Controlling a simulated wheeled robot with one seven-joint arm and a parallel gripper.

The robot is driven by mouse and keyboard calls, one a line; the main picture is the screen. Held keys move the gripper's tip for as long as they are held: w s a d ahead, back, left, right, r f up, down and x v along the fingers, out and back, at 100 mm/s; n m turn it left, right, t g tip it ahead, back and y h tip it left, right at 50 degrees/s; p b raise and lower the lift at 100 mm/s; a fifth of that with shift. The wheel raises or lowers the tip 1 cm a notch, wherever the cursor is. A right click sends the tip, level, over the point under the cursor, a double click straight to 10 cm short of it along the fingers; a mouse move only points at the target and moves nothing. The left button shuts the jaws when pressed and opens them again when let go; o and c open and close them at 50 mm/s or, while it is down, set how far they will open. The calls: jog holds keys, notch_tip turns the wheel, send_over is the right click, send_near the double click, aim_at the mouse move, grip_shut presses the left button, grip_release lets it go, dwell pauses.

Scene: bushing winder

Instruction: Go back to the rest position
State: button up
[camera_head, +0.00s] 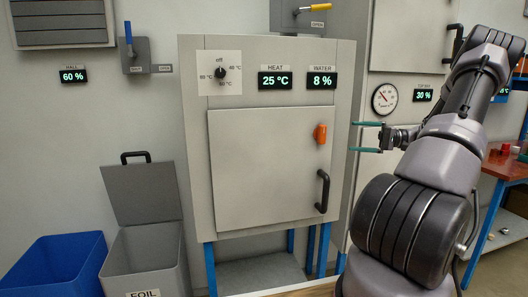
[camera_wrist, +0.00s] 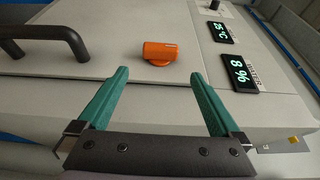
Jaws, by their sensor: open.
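My gripper (camera_head: 367,137) is at the right of the grey cabinet in the head view, with its two green fingers apart and nothing between them. In the wrist view my gripper (camera_wrist: 162,90) is open and points at the cabinet front. An orange knob (camera_wrist: 160,53) lies beyond the fingertips, apart from them. In the head view the orange knob (camera_head: 320,133) sits on the right edge of the closed cabinet door (camera_head: 262,172).
The cabinet has a black handle (camera_head: 323,191), a dial (camera_head: 220,73) and displays reading 25 °C (camera_head: 275,80) and 8 % (camera_head: 320,80). An open-lidded foil bin (camera_head: 143,262) and blue bin (camera_head: 58,262) stand left. A red-topped table (camera_head: 505,168) is at right.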

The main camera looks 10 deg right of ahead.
jog(key=s+a+r+g+h, duration=0.2)
jog(key=a+h, duration=0.1)
jog(key=a, duration=0.4)
jog(key=s+a+r+n+g+h, duration=0.1)
jog(key=s+a+r+g+h, duration=0.15)
jog(key=a, duration=0.45)
jog(key=s+a+r+g+h, duration=0.2)
jog(key=s+a+h, duration=0.15)
jog(key=a, duration=0.35)
jog(key=s+a+r+t+h, duration=0.3)
jog(key=s+r, duration=0.1)
jog(key=s, duration=0.4)
jog(key=s+a+r+t+h, duration=0.3)
jog(key=s+a+r+t, duration=0.1)
jog(key=s, duration=0.4)
jog(key=shift+m, duration=0.4)
